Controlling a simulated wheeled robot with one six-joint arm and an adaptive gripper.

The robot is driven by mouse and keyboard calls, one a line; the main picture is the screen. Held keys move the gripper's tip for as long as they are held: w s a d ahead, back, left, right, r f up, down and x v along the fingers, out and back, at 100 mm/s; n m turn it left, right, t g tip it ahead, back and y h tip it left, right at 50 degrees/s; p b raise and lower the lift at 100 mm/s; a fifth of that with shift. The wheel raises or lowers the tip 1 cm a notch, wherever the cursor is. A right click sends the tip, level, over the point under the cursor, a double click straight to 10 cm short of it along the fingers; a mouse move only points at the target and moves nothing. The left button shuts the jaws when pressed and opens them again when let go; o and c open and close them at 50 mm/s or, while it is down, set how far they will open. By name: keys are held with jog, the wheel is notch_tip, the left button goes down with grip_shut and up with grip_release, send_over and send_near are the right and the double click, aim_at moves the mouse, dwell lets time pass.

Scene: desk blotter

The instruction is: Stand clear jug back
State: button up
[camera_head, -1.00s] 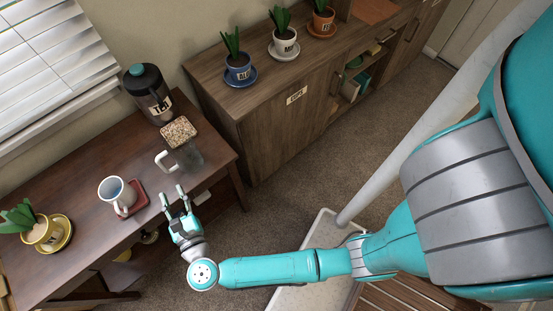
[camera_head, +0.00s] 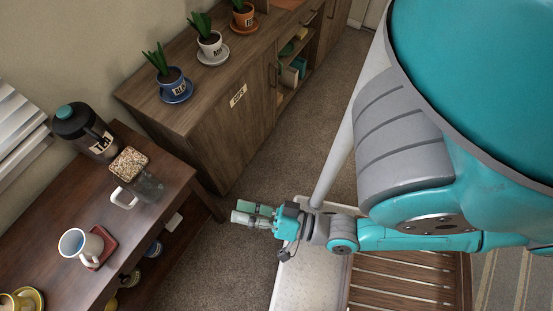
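The clear jug (camera_head: 149,188) is see-through with a white handle on its left. It is on the dark wooden desk (camera_head: 60,205), near the right edge, directly beside a square with a speckled, pebbly top (camera_head: 129,162). I cannot tell whether the jug touches it, nor surely whether the jug is upright. My gripper (camera_head: 239,212) is out over the floor to the right of the desk, well apart from the jug. Its fingers point left with a gap between them and hold nothing.
A dark labelled flask (camera_head: 88,131) stands behind the jug. A yellow cup (camera_head: 14,302) is at the lower left. A wooden cabinet (camera_head: 205,115) with potted plants stands behind. Carpet is clear between desk and gripper.

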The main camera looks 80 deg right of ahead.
jog(key=s+r+n+g, duration=0.1)
jog(key=s+n+g, duration=0.2)
jog(key=s+n, duration=0.5)
jog(key=shift+g, duration=0.4)
